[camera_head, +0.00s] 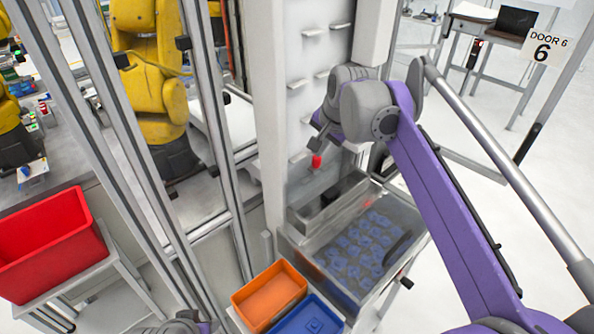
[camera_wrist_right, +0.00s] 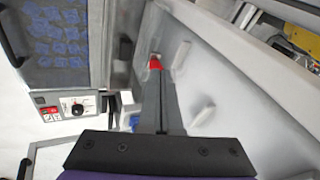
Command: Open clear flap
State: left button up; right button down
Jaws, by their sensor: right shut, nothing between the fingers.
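The clear flap (camera_head: 362,243) appears to lie flat over a metal bin, with many blue parts visible beneath it. A dark bar shows near its right side. The blue parts under the clear cover (camera_wrist_right: 57,40) also show at upper left in the wrist view. My right gripper (camera_head: 317,154) is above and behind the bin, near the white machine column. Its fingers are shut, with a small red piece at the tips (camera_wrist_right: 155,64), and it is apart from the flap. My left gripper is not visible.
An orange bin (camera_head: 268,296) and a blue bin (camera_head: 308,318) stand in front of the machine. The white column (camera_head: 270,100) rises behind the bin. Open floor lies at right.

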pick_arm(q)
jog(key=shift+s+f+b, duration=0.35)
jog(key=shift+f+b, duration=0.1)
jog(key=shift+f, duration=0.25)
pick_arm(e)
jog(key=w+a+f+n, duration=0.1)
jog(key=a+f+n, duration=0.1)
jog(key=n, duration=0.3)
jog(key=w+a+f+n+g, duration=0.1)
jog(key=f+n, duration=0.4)
jog(key=w+a+f+n+y, duration=0.1)
jog(key=a+f+n, duration=0.1)
jog(key=n, duration=0.4)
jog(key=shift+w+a+f+g, duration=0.2)
jog(key=shift+a+f+g, duration=0.1)
jog(key=shift+f, duration=0.35)
